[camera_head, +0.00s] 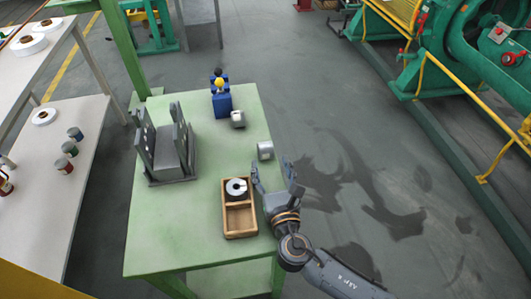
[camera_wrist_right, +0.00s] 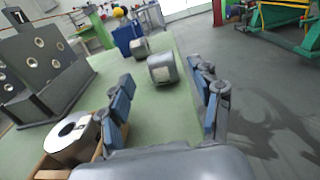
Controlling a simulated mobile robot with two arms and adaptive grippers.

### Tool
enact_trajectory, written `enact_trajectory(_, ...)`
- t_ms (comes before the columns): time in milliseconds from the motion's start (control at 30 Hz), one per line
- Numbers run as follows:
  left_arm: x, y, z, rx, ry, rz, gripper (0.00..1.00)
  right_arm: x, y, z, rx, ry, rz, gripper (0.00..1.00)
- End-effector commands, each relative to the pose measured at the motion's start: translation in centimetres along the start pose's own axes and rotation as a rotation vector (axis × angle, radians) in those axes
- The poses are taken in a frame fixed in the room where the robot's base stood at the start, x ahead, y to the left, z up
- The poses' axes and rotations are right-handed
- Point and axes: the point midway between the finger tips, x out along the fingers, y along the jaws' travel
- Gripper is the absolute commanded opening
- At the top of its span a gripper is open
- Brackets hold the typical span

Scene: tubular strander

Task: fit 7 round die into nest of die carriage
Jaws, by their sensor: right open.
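The die carriage (camera_head: 172,158) is a dark grey fixture on the green table's left side, with upright plates. In the right wrist view its plate (camera_wrist_right: 38,68) shows several round holes. A grey metal round die (camera_head: 265,150) lies on its side near the table's right edge; it also shows in the wrist view (camera_wrist_right: 162,70). A similar round piece (camera_head: 238,119) lies farther back. I cannot read which one is 7. My right gripper (camera_head: 273,172) is open and empty, just short of the nearer die, which shows between and beyond its fingers. My left gripper is not in view.
A wooden tray (camera_head: 240,235) with a ring-shaped piece (camera_head: 236,187) sits left of my right gripper. A blue block (camera_head: 221,104) with yellow and black knobs stands at the back. A white table (camera_head: 84,180) with several small cans stands left. Green machinery (camera_head: 470,50) is far right.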

Motion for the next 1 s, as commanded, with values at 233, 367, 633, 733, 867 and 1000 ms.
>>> enact_trajectory(233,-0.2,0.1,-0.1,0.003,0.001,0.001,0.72,2.0,0.0,0.2,0.000,-0.001,0.000,0.64)
enact_trajectory(367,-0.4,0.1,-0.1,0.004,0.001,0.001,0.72,4.2,0.0,0.3,0.001,-0.002,-0.002,0.64)
enact_trajectory(633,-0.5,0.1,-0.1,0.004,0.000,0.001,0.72,7.4,-0.1,0.2,0.003,-0.001,-0.002,0.64)
enact_trajectory(733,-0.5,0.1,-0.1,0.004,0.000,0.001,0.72,7.6,0.0,0.1,0.003,0.001,-0.001,0.64)
enact_trajectory(867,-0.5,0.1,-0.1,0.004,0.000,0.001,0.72,7.5,0.0,0.2,0.003,0.000,-0.001,0.64)
enact_trajectory(1000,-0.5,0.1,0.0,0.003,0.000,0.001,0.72,7.5,-0.1,0.2,0.003,0.000,-0.001,0.40)
